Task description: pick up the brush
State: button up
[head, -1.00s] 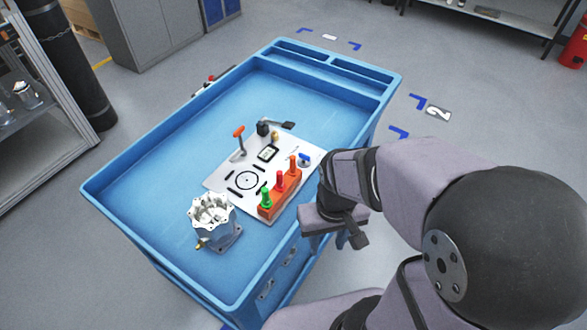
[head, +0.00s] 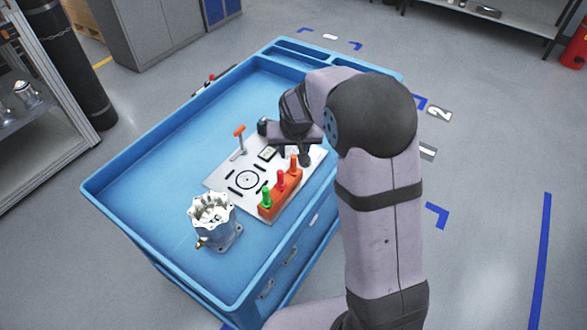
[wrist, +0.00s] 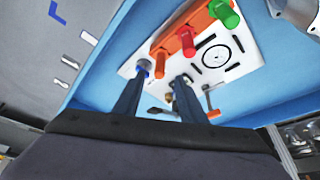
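A black tool (head: 262,126), which may be the brush, is at the far edge of the white board (head: 222,180) in the head view; my arm hides its flat end. In the wrist view a dark flat piece (wrist: 159,111) shows low between the fingers, likely part of it. My gripper (head: 293,155) is over the right part of the board, above its surface. In the wrist view its two fingers (wrist: 156,95) stand apart with nothing held between them.
An orange block (head: 278,196) with green, red and orange handles stands at the board's near right side. A metal housing (head: 214,219) is at front left. The left of the blue cart (head: 135,185) is clear.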

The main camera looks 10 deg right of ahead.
aim_at(294, 158)
jog(key=shift+w, duration=0.35)
jog(key=shift+s+p+x, duration=0.2)
jog(key=shift+p+x, duration=1.2)
jog(key=shift+x, duration=2.25)
jog(key=shift+c, duration=0.5)
grip_shut()
